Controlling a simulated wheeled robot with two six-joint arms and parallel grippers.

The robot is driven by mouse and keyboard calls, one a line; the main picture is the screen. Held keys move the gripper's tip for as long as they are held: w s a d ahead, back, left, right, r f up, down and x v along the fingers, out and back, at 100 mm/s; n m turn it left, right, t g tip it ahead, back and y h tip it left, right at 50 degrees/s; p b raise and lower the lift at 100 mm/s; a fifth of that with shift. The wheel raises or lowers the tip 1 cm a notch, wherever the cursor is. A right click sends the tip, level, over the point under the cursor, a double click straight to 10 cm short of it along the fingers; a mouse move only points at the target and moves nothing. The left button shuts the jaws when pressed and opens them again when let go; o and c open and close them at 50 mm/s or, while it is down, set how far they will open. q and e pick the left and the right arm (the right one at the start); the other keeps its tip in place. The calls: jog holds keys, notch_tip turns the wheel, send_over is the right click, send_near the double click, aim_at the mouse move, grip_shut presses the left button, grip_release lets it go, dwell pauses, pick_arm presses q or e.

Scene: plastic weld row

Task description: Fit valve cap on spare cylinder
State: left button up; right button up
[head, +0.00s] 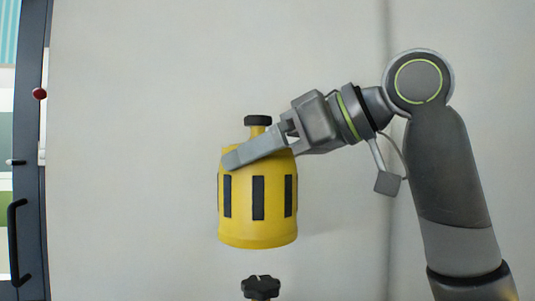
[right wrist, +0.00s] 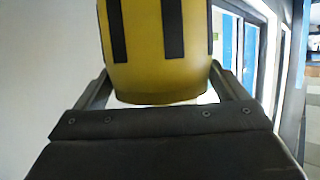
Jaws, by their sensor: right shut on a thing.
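The valve cap (head: 258,222) is a yellow bell shape with black upright slots or stripes and a dark knob on top. It hangs upright in the middle of the head view and fills the upper middle of the right wrist view (right wrist: 160,60). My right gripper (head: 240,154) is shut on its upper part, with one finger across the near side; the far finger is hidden. Below the cap, apart from it, a black lobed valve handwheel (head: 261,287) shows at the bottom edge. The cylinder's body is out of view. My left gripper is not in view.
A pale wall fills the background, with a vertical seam to the right. A dark-framed door with a black handle (head: 15,243) and a red round knob (head: 39,94) stands at the far left. The space left of the cap looks clear.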

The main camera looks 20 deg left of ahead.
notch_tip(320, 180, down, 3)
jog(key=w+b, duration=0.1)
jog(key=b, duration=0.5)
send_over(265, 284)
jog(key=f, duration=0.5)
jog(key=shift+w+d+f, duration=0.1)
jog(key=shift+d+f, duration=0.05)
jog(key=shift+d, duration=0.05)
jog(key=shift+f+b, duration=3.85)
jog(key=shift+f, duration=0.9)
jog(key=c, duration=0.3)
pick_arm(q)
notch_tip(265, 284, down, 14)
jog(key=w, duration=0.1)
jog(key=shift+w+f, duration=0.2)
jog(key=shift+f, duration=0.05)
pick_arm(e)
jog(key=shift+a, duration=0.1)
